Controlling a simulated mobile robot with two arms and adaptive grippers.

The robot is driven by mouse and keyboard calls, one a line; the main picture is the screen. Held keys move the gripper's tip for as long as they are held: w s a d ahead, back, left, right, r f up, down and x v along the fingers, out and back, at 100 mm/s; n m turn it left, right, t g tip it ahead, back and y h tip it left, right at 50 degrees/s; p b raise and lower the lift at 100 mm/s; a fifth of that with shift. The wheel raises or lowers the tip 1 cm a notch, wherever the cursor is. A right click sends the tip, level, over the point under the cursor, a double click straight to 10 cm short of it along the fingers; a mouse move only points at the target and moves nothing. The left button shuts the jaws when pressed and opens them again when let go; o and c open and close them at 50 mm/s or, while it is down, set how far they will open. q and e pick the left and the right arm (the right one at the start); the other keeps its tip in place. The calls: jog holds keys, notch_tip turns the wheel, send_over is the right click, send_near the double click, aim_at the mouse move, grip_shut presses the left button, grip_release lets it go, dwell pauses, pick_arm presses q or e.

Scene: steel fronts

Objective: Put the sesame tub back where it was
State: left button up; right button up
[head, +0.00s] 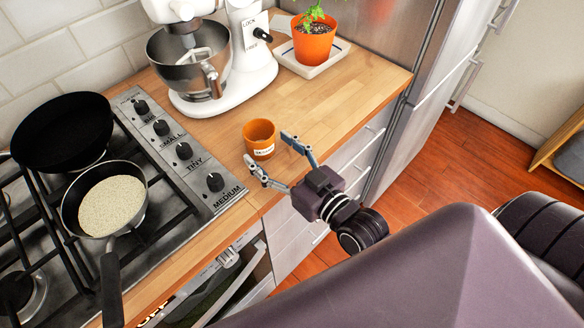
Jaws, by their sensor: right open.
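The sesame tub (259,141) is a small orange cup with a white label, too small to read. It stands upright on the wooden counter, right of the stove, near the front edge. I cannot see what is inside it. My right gripper (267,149) is open, coming in from the lower right. Its two fingertips are at the tub's near side, one to the left and one to the right. I cannot tell whether they touch it. My left gripper is not in view.
A frying pan (112,206) with pale grains sits on the stove, its handle toward the front. A black pan (62,132) is behind it. A stand mixer (215,60) and a potted plant (313,42) on a white tray (336,50) stand at the back. The counter right of the tub is clear.

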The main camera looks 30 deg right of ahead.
jog(key=b+v, duration=0.1)
jog(key=v, duration=0.7)
jog(key=shift+s, duration=0.1)
jog(key=shift+c, duration=0.2)
dwell(1.6)
